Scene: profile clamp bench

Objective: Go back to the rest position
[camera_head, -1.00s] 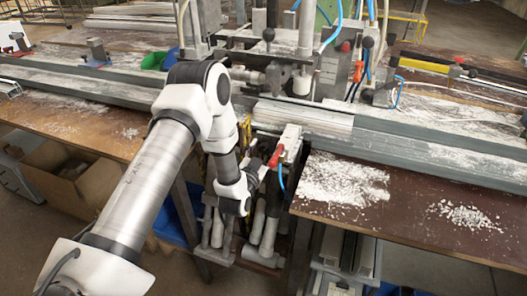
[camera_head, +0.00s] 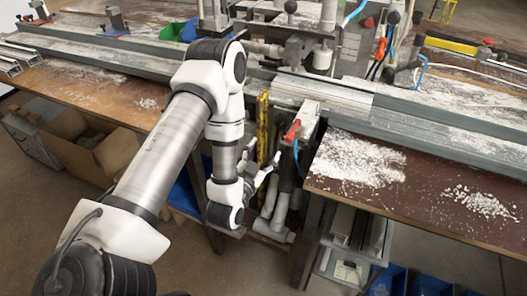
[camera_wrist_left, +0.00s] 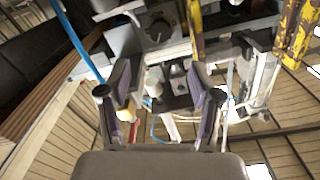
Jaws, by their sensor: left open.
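My left arm comes in from the left in the head view. Its gripper (camera_head: 268,172) is in front of the gap between the two bench tops, close to the red-handled clamp (camera_head: 292,130). In the left wrist view the two fingers of my left gripper (camera_wrist_left: 160,100) stand apart with nothing between them. Behind them that view shows machine parts, a blue hose (camera_wrist_left: 75,38) and a slatted floor. My right gripper is in neither view.
The clamp bench carries long grey profile rails (camera_head: 450,150). White powder (camera_head: 355,160) lies on the right bench top. A yellow upright (camera_head: 262,125) stands behind my left gripper. A cardboard box (camera_head: 85,160) sits under the left bench, blue bins (camera_head: 388,280) under the right.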

